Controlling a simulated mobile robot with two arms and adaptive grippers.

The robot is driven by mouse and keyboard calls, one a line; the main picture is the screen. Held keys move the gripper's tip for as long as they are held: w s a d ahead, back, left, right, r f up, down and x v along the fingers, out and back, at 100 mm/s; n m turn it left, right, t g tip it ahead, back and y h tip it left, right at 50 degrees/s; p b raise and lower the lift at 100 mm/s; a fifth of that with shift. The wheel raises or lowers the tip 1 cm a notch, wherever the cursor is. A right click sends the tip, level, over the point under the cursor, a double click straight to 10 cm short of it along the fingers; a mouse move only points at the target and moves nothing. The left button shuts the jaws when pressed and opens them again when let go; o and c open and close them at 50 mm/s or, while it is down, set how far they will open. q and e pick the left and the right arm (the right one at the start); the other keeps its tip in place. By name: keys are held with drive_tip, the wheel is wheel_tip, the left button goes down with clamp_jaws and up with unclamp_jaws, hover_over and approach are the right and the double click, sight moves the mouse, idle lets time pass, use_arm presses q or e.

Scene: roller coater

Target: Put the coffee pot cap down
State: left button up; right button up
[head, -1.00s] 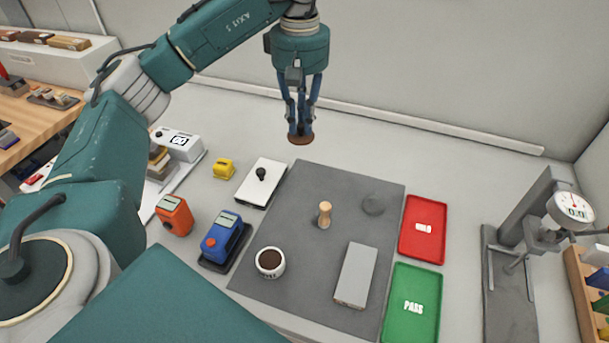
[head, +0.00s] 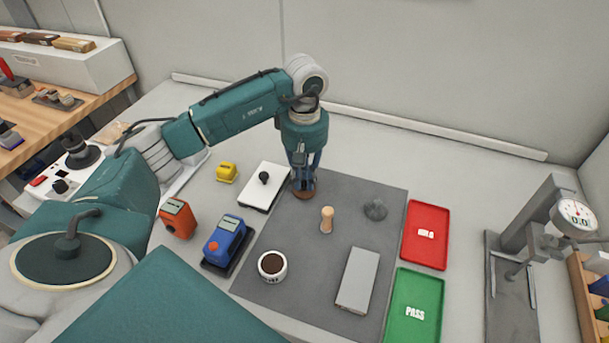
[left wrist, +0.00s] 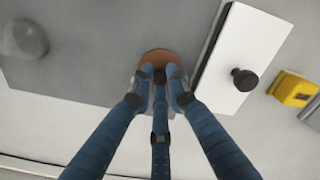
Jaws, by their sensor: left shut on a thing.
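The coffee pot cap is a brown disc (head: 304,194), gripped from above by my left gripper (head: 304,185). In the left wrist view the cap (left wrist: 158,57) shows just beyond the blue fingers (left wrist: 160,78), which hide part of it. The cap is over the far left corner of the dark grey mat (head: 295,235). I cannot tell whether it touches the mat. A white cup-like pot with dark brown contents (head: 272,266) stands on the mat's near left part. My right gripper is not in view.
A white plate with a black knob (head: 264,184) lies close left of the cap. On the mat are a wooden peg (head: 327,219), a grey domed piece (head: 375,209) and a grey block (head: 357,280). Red (head: 425,235) and green (head: 415,306) trays lie right. The mat's middle has free room.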

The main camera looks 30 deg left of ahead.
sight(305, 182)
use_arm(q)
drive_tip(key=shift+f+b, duration=0.2)
drive_tip(key=shift+b, duration=0.1)
drive_tip(key=o, duration=0.7)
drive_tip(key=shift+r, duration=0.1)
drive_tip(key=shift+r, duration=0.35)
wheel_tip(305, 182, up, 12)
drive_tip(key=shift+f+b, duration=0.15)
drive_tip(key=shift+b, duration=0.5)
